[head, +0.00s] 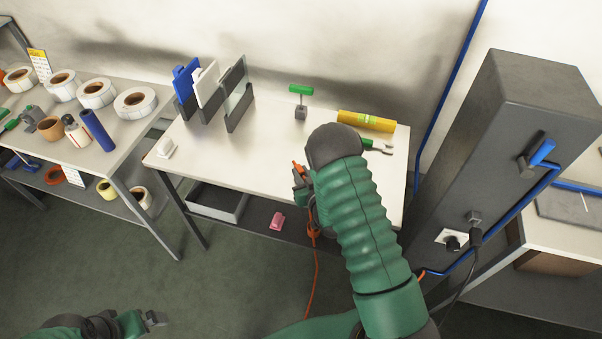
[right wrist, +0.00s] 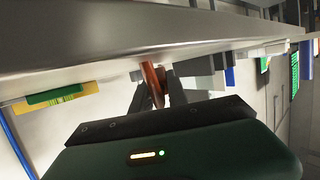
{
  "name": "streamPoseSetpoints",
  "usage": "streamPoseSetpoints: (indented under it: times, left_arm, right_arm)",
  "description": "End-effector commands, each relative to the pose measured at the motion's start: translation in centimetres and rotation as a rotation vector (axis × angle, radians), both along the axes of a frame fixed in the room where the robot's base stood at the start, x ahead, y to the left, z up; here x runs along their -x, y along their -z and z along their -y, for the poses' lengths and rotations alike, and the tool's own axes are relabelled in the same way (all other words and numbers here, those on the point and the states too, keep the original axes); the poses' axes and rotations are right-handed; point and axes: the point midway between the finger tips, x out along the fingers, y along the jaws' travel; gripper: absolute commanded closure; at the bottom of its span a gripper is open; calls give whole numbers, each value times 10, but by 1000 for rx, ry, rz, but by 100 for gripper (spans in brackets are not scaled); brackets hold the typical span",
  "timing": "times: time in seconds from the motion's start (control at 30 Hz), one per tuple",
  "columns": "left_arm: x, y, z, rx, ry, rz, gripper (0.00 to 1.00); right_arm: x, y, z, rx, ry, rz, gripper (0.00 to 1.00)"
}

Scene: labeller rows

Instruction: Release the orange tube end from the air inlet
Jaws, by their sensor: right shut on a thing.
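An orange tube (head: 316,270) hangs from the front edge of the white table down toward the floor. My right gripper (head: 302,182) is at that edge, partly hidden by my green arm. In the right wrist view, its fingers (right wrist: 157,95) are shut on the orange tube end (right wrist: 151,80), which stands up between them close to a grey surface. I cannot make out the air inlet, nor whether the tube end still sits in it. My left gripper (head: 154,318) is low at the left, away from the table; its opening is unclear.
A dark grey column (head: 490,130) with a blue pipe (head: 515,205) stands right.

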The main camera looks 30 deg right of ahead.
Motion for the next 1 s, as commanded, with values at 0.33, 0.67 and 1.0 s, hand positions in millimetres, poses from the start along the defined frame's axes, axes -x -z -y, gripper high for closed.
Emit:
streamPoseSetpoints:
  times: [0.33, 0.67, 1.0]
  left_arm:
    - [0, 0, 0, 0, 0, 0, 0]
    - [0, 0, 0, 0, 0, 0, 0]
    - [0, 1, 0, 0, 0, 0, 0]
  right_arm:
    - [0, 0, 0, 0, 0, 1, 65]
    - [0, 0, 0, 0, 0, 0, 55]
    - [52, -15, -11, -2, 1, -4, 55]
